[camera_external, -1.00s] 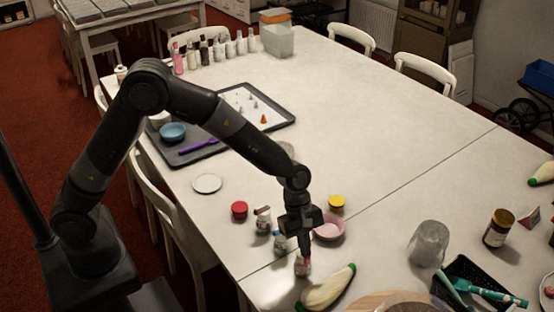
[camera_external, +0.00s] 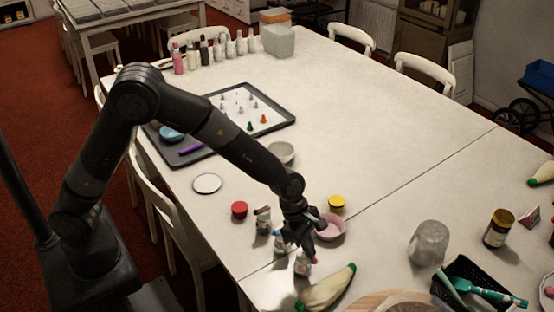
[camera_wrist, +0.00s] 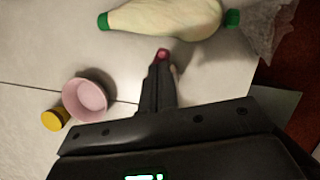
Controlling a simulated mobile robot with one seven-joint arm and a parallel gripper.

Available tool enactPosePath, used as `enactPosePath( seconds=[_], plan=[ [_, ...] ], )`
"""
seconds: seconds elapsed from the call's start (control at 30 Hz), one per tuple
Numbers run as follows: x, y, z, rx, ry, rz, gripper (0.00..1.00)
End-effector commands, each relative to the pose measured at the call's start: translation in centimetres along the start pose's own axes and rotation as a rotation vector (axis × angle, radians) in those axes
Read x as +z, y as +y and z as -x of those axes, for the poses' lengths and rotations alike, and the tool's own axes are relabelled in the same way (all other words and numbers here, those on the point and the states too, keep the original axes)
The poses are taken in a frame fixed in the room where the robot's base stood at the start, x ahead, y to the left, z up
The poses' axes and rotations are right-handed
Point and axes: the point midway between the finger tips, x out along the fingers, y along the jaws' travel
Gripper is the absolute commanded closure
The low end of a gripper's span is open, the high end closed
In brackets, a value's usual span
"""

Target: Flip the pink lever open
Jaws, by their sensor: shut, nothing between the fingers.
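A small pale bottle (camera_external: 302,268) stands near the table's front edge, beside a green-tipped piping bag. A pink part (camera_wrist: 163,54), apparently the pink lever, shows just beyond my fingertips in the wrist view. My gripper (camera_external: 312,256) is shut and empty, tilted, with its fingertips at the bottle's top. It also shows in the wrist view (camera_wrist: 160,64), where the fingers hide most of the bottle. I cannot tell whether the fingertips touch the lever, nor how far the lever is raised.
Two other small bottles, one by the gripper (camera_external: 279,243) and one farther back (camera_external: 263,219), stand close to the left. A pink bowl (camera_external: 331,228) and a yellow lid (camera_external: 337,202) lie behind. The piping bag (camera_external: 327,288) lies close at right. The table's middle is clear.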

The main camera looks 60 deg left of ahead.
Motion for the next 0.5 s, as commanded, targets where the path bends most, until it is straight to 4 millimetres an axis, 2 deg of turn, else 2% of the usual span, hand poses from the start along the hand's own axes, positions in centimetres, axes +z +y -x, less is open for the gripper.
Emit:
enactPosePath(
  seconds=[0.23, 0.5],
  plan=[
    [0.19, 0.06, -0.08, 0.033, 0.000, 0.082, 1.00],
    [0.12, 0.17, -0.04, 0.032, 0.000, 0.080, 1.00]
  ],
)
